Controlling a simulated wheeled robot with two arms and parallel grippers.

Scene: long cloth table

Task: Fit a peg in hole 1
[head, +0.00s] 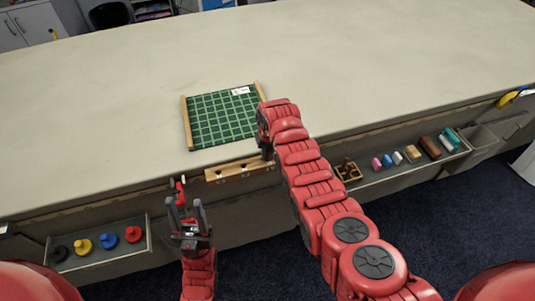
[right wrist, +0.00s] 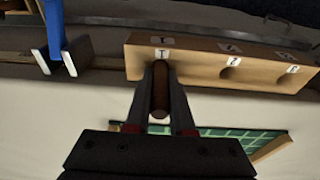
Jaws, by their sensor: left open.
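The wooden block with holes (head: 240,168) is fixed at the table's front edge, with number labels on its faces. In the right wrist view the block (right wrist: 200,62) shows hole 2 (right wrist: 230,72) open. My right gripper (right wrist: 160,98) is shut on a brown round peg (right wrist: 159,92). The peg's far end meets the block just below label 1, covering hole 1; I cannot tell how far inside it is. My left gripper (head: 187,208) is open and empty, in front of the table, left of the block.
A green gridded board (head: 222,118) with wooden side rails lies on the table behind the block. A tray of coloured knobs (head: 98,240) hangs at the left. A tray of coloured pieces (head: 411,158) and a small wooden box (head: 348,171) are at the right. Much tabletop is bare.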

